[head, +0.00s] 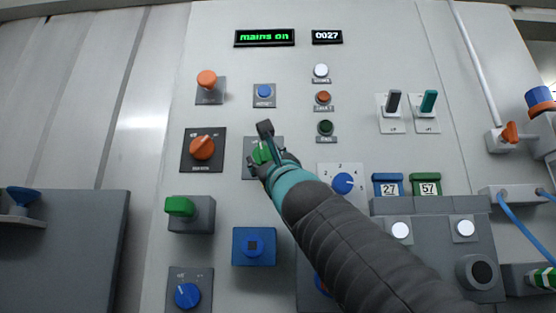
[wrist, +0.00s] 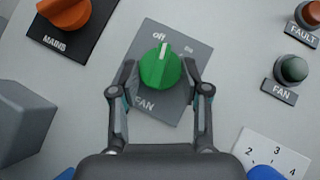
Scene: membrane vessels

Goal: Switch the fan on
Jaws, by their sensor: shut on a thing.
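The fan switch is a green rotary knob (wrist: 160,68) on a grey plate (wrist: 150,32) marked FAN, with "off" at the upper left and a second, blurred mark to its right. In the wrist view its white pointer line points up, close to "off". My gripper (wrist: 160,82) has one finger on each side of the knob and is shut on it. In the head view my gripper (head: 264,150) partly covers the green knob (head: 261,155). A dark green round FAN lamp (head: 325,128) looks unlit on the panel to the right.
The orange mains knob (head: 202,147) is close on the left. A blue knob (head: 342,183) on a numbered plate is close on the right.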

